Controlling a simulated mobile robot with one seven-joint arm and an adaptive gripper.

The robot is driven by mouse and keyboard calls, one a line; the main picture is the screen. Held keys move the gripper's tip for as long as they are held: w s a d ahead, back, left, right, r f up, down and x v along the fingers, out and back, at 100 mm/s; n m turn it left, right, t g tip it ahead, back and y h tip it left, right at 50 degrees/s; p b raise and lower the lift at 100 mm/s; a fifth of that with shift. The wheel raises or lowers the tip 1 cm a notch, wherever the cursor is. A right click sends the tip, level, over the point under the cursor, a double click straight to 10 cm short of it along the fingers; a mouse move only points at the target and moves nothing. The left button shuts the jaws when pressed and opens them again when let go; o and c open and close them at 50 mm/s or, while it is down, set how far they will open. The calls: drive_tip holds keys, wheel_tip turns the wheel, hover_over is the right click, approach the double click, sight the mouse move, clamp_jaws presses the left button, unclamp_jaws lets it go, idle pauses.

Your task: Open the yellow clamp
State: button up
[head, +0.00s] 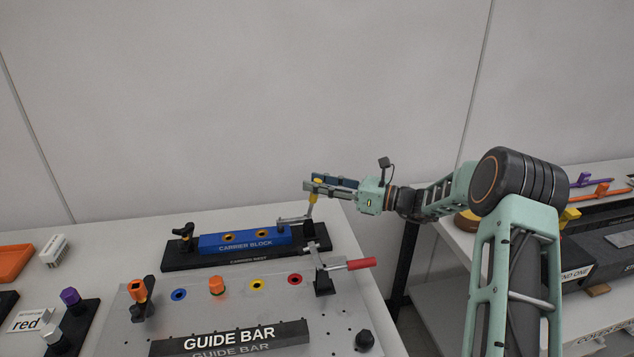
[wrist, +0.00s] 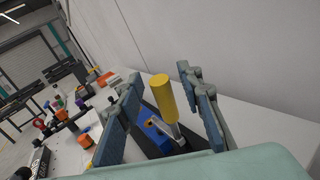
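The yellow clamp's handle (head: 317,188) stands upright at the right end of the black carrier nest (head: 190,262). Its metal arm (head: 293,220) reaches left near the blue carrier block (head: 243,239). My gripper (head: 322,185) is at the handle's height, with its fingers to either side of it. In the wrist view, the yellow handle (wrist: 163,98) stands between the open fingers of my gripper (wrist: 158,82). Gaps show on both sides of the handle, so the fingers do not appear to grip it. The clamp's base is partly hidden in the wrist view.
A red-handled clamp (head: 361,264) stands in front on the grey guide bar plate (head: 130,320). A black knob post (head: 185,235) is at the nest's left end. The wall is behind the bench. A second bench with purple and orange parts (head: 602,190) is at right.

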drive_tip(key=shift+a, duration=0.15)
clamp_jaws()
idle(0.5)
drive_tip(key=w+d+f+m+t+y+b, duration=0.1)
drive_tip(key=d+f+m+t+y+b, duration=0.4)
drive_tip(key=d+m+t+b, duration=0.1)
drive_tip(key=shift+w+d+f+m+b, duration=0.25)
drive_tip(key=shift+d+m+b, duration=0.35)
drive_tip(key=shift+m+b, duration=0.35)
drive_tip(key=shift+t, duration=0.3)
